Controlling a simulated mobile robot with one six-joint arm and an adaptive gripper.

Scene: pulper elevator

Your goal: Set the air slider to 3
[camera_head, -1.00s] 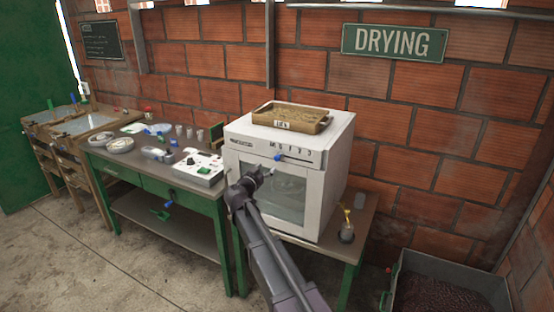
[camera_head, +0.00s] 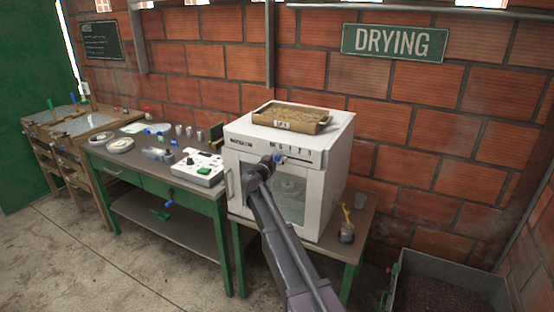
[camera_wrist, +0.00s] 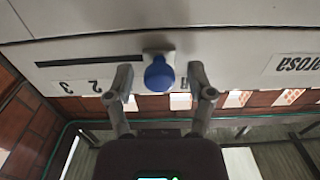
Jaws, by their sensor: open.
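A white oven (camera_head: 325,190) stands on a small table and has a control strip along the top of its front. The air slider's blue knob (camera_wrist: 159,75) sits on a dark slot (camera_wrist: 90,62) in the wrist view, near the slot's right end there. The wrist picture is upside down. The digits 3 and 2 show toward the slot's left end; other marks are partly hidden by my fingers. My gripper (camera_wrist: 160,82) is open, one finger on each side of the knob, with a gap visible on both sides.
A wooden tray (camera_head: 290,117) rests on the oven's top. A green-legged table (camera_head: 160,180) with several dishes and a white control box (camera_head: 196,170) stands to the left. A jar (camera_head: 346,232) stands right of the oven. A bin (camera_head: 450,270) is at the lower right.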

